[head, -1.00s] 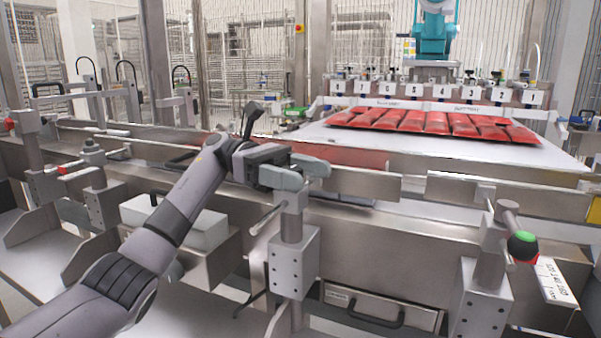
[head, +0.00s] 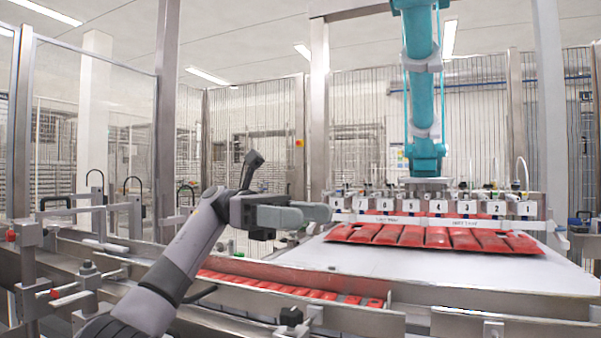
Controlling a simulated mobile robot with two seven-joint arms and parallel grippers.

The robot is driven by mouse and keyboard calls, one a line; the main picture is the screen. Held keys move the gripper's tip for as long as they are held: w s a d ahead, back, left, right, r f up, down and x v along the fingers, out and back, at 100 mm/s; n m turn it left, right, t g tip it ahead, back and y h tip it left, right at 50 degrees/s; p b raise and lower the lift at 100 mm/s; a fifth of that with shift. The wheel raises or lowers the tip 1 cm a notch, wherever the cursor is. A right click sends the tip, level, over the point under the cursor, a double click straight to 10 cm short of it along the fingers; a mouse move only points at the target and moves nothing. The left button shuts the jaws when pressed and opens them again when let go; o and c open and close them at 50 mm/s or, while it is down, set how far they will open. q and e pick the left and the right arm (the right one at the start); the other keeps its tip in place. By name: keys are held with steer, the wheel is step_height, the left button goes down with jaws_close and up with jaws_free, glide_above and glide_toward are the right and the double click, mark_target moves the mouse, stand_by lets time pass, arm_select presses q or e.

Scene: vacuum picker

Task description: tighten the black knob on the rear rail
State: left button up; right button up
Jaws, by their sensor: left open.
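A black knob (head: 290,316) sits on a metal clamp at the bottom middle of the head view, by the near guide rail (head: 350,318). A second dark knob (head: 88,267) is on a clamp at the left. I cannot tell for sure which rail is the rear one. My left gripper (head: 308,214) is open and empty, its grey fingers pointing right. It appears above the first knob in the picture, clearly apart from it. My right gripper is not in view.
Red packs (head: 425,236) lie in a row on the white conveyor (head: 400,265) below a teal picker arm (head: 421,80). More red packs (head: 290,288) lie in a lane behind the near rail. Metal posts and clamps stand at the left.

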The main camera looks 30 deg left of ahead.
arm_select(q)
step_height(320, 180, up, 5)
steer(key=shift+f+p, duration=0.15)
steer(key=shift+p, duration=0.4)
